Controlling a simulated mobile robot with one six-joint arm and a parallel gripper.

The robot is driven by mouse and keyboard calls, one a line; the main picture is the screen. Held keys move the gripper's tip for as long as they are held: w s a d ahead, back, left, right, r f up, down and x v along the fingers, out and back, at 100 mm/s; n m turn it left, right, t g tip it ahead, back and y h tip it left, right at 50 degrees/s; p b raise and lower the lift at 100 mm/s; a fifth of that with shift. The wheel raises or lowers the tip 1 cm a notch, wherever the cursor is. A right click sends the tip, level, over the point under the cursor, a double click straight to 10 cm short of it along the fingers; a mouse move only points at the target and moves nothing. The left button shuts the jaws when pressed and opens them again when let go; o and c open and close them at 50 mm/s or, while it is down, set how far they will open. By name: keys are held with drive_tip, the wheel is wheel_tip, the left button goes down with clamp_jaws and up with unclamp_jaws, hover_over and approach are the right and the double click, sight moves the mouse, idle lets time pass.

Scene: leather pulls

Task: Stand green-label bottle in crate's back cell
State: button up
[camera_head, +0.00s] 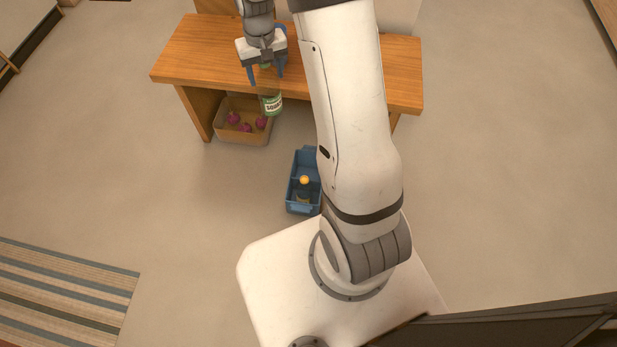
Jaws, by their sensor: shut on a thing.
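My gripper (265,75) is at the upper middle of the head view, with its blue fingers pointing down. It is shut on the green-label bottle (271,103), which hangs roughly upright below the fingers at the front of the wooden bench. Its label faces me. The blue crate (291,198) stands on the floor, nearer to me and to the right of the bottle. An orange-capped bottle (304,187) stands in its near part. The far part of the crate looks empty; its right side is partly hidden by my arm.
A wooden bench (200,52) stands behind the crate. A tan box (243,135) with several purple round things sits beneath its front left, close below the held bottle. A striped rug (65,290) lies at lower left. The floor left of the crate is clear.

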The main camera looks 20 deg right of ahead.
drive_tip(key=s+d+f+m, duration=0.2)
drive_tip(key=d+f+m, duration=0.1)
drive_tip(key=f, duration=0.5)
drive_tip(key=s+d+f+m, duration=0.1)
drive_tip(key=d+f+m, duration=0.25)
drive_tip(key=f, duration=0.45)
drive_tip(key=s+d+f+m, duration=0.2)
drive_tip(key=d+f+m, duration=0.1)
drive_tip(key=f, duration=0.5)
wheel_tip(320, 180, down, 17)
drive_tip(key=b, duration=0.7)
drive_tip(key=shift+d, duration=0.15)
drive_tip(key=shift+f, duration=0.2)
drive_tip(key=o, duration=1.5)
drive_tip(key=shift+c, duration=0.2)
